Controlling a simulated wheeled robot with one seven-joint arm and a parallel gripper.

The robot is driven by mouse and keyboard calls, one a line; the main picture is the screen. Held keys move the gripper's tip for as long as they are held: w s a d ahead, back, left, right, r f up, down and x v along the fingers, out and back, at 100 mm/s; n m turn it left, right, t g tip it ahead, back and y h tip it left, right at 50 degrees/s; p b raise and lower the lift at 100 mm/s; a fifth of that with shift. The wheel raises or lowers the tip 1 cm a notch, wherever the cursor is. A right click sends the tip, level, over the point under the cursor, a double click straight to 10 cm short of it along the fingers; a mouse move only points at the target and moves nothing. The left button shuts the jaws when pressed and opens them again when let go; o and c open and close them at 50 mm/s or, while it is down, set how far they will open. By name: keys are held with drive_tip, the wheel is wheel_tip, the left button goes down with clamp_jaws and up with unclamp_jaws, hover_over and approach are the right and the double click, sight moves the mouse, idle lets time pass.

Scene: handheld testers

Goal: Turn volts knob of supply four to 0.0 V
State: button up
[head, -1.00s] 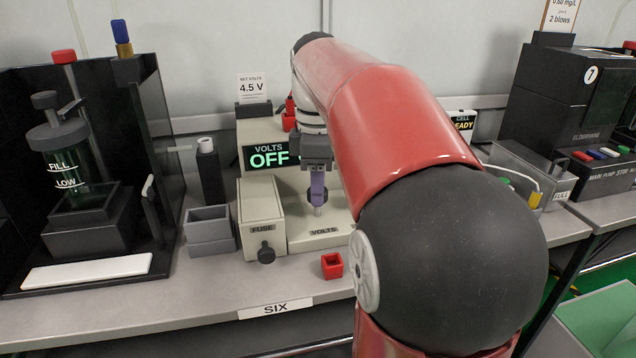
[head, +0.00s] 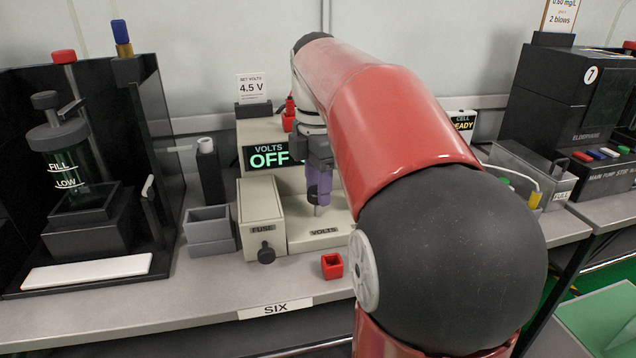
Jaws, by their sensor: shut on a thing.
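A beige power supply (head: 300,240) stands on the bench section labelled SIX; I see no label marking it as supply four. Its display (head: 266,157) reads VOLTS OFF, partly hidden on the right by my gripper. My gripper (head: 319,190) points down over the VOLTS plate at the supply's front. It is shut on the volts knob (head: 318,209), which is mostly hidden by the fingers; only its lower part shows. The knob's pointer position cannot be seen.
A card (head: 252,88) behind reads 4.5 V. A fuse box (head: 261,215) with a black knob stands left of the gripper. A small red open cube (head: 332,266) lies in front. Grey bins (head: 209,232) and a dark tester (head: 85,200) stand left. My arm hides the right side.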

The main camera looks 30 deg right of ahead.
drive_tip(key=o, duration=1)
wheel_tip(320, 180, up, 8)
drive_tip(key=shift+f, duration=0.1)
drive_tip(key=shift+s, duration=0.1)
idle(0.4)
